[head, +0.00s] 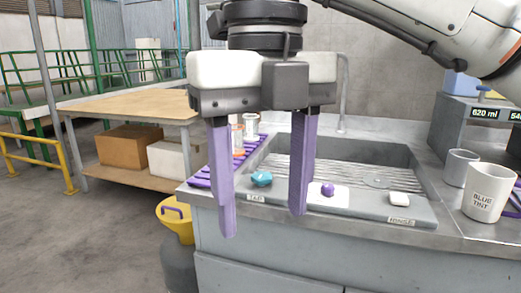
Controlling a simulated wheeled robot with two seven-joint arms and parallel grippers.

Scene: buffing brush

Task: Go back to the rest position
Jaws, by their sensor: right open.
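My right gripper (260,205) hangs large in the foreground of the head view. Its two long purple fingers point down and stand apart, with nothing between them but the view of the counter behind. It appears in front of the front left part of the sink counter. My right arm comes in from the upper right. My left gripper is not in the picture. No brush can be made out. The fingers and the gripper body hide part of the counter and sink.
A white "BLUE TINT" cup (487,192) and a grey cup (460,168) stand right. A wooden table (130,104) and yellow bucket (176,220) are left.

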